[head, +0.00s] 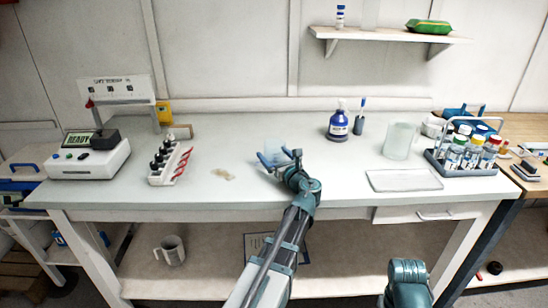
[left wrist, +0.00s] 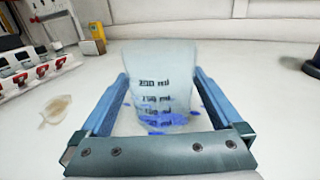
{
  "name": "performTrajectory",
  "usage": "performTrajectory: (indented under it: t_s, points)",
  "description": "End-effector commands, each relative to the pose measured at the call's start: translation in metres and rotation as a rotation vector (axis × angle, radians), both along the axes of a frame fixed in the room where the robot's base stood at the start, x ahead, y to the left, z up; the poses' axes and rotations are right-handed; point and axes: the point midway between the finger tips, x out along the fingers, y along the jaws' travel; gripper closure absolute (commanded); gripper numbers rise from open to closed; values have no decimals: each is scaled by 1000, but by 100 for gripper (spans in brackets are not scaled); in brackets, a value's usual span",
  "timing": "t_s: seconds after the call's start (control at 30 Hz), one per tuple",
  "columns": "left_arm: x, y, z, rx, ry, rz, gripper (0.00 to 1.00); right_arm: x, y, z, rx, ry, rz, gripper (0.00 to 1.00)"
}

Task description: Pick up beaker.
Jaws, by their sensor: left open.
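In the left wrist view the beaker (left wrist: 158,82) shows dark printed marks and some blue colour low down. My left gripper (head: 279,156) is open. Its two blue fingers lie one on each side of the beaker, which stands between them in the left wrist view. I cannot tell whether either finger touches it. Part of my right arm shows at the bottom of the head view, but its gripper does not.
A larger clear vessel (head: 398,141) stands at right, behind a flat pale tray (head: 404,180). A bottle rack (head: 466,168) is beside it. A blue bottle (head: 338,125) stands at the back.

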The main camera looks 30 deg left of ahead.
Motion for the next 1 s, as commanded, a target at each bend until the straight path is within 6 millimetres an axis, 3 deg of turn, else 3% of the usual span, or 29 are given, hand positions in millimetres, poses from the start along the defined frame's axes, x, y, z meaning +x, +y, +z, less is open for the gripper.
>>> performTrajectory:
  t_s: [0.17,0.6,1.0]
  points:
    - [0,0,0,0,0,-1,0,0,0,0,0,0,0,50]
    - [0,0,0,0,0,-1,79,0,0,0,0,0,0,50]
    - [0,-1,7,0,0,-1,80,0,0,7,0,0,0,50]
